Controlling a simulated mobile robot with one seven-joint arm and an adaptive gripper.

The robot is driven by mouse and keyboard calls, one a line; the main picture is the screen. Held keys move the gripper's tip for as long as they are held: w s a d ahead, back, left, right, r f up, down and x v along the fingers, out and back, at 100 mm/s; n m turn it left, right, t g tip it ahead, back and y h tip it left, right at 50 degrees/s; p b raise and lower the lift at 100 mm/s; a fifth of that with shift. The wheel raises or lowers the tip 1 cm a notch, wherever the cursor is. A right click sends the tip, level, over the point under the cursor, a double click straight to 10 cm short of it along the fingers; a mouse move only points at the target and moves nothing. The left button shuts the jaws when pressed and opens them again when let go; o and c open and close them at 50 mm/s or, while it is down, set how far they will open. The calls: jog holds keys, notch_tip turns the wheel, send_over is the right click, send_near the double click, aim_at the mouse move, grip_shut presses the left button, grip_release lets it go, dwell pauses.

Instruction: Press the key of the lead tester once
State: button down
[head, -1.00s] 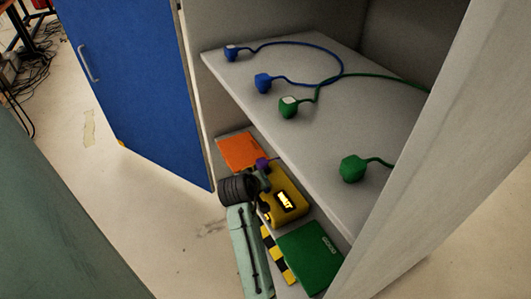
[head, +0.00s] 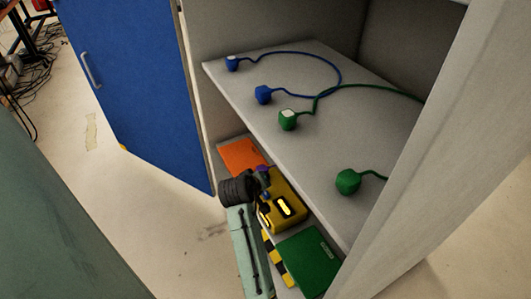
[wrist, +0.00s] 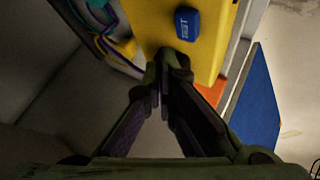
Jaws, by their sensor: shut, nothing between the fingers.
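The lead tester is a yellow box (head: 290,193) on the lower level of the cabinet. Its lit display (head: 285,208) shows a bright bar in the head view. In the wrist view the yellow box (wrist: 222,42) fills the top middle, and its blue key (wrist: 187,24) bears white lettering. My gripper (wrist: 163,68) is shut and empty, its fingertips close to the box and just below the key in that picture. Whether the tips touch the box cannot be told. In the head view my gripper (head: 264,180) is at the box's left end and partly covers it.
An orange case (head: 240,153) lies behind the tester and a green case (head: 308,262) in front. The shelf (head: 330,150) above holds blue and green plugs on leads. The blue door (head: 135,90) stands open at left. Coloured leads (wrist: 105,30) lie beside the tester.

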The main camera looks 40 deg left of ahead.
aim_at(263, 193)
jog(key=shift+r+p, duration=1.5)
jog(key=shift+r, duration=0.35)
jog(key=shift+f, duration=0.1)
